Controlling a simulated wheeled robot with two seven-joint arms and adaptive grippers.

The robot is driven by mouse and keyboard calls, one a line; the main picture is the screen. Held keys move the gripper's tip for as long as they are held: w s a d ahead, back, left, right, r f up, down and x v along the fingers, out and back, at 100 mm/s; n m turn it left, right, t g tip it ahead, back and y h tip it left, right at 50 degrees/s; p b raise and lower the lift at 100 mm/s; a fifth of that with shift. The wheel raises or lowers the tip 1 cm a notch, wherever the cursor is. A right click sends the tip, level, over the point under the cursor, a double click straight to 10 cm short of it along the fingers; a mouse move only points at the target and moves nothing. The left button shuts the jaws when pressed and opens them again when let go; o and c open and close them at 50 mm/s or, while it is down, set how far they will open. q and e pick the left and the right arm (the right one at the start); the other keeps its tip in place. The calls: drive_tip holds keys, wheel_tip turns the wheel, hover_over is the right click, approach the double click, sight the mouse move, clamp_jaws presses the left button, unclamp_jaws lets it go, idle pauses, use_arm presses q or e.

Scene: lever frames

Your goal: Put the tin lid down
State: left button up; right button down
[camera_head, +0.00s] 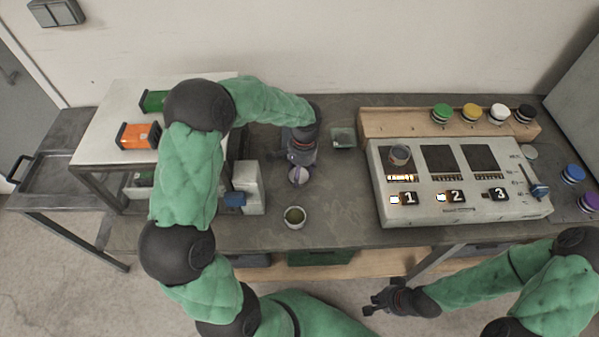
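My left gripper (300,163) points down over the middle of the grey table. A small round pale lid with a purplish edge (299,176), which looks like the tin lid, sits at its fingertips. The gripper appears shut on it, though the fingers are partly hidden by the wrist. I cannot tell the lid's height above the table. An open tin (294,217) stands just in front of it, near the table's front edge. My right gripper (371,302) is open and empty, low in front of the table.
A control panel (460,211) with numbered plates stands on the right. Behind it is a wooden rack (390,122) with several coloured jars. A raised shelf (100,145) with orange and green boxes is left. Table between tin and panel is clear.

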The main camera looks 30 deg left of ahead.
sight(302, 172)
use_arm(q)
drive_tip(key=shift+f, duration=0.2)
drive_tip(key=o, duration=0.9)
drive_tip(key=shift+o, duration=0.2)
wheel_tip(302, 172, up, 12)
drive_tip(key=w+p, duration=0.1)
drive_tip(key=p, duration=0.3)
drive_tip(key=shift+w+d+r, duration=0.15)
drive_tip(key=shift+r, duration=0.05)
